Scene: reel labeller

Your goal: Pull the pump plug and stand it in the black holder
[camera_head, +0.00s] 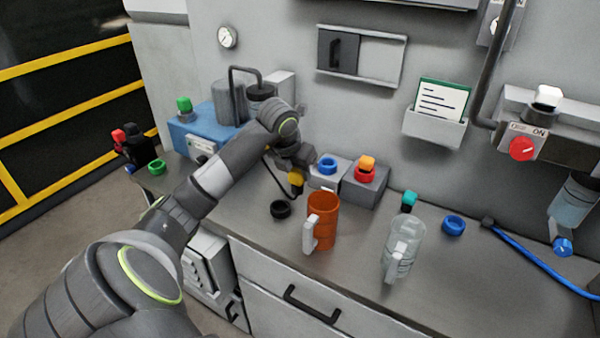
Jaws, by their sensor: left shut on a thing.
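My left gripper (296,158) reaches in from the left over the counter. It is shut on a small yellow and black plug (295,180), which hangs below the jaws. A thin dark cable curves beside it. The plug appears held above the counter, near and slightly right of the black ring-shaped holder (281,209). The holder lies on the counter and looks empty. The blue pump unit (190,130) stands at the back left, partly hidden by my arm. My right gripper is not in view.
An orange mug (322,222) stands right of the holder. Grey blocks behind carry a blue ring (327,165) and a red ring with an orange plug (366,166). A clear jug (404,250), another blue ring (454,225) and a blue hose (545,262) are farther right.

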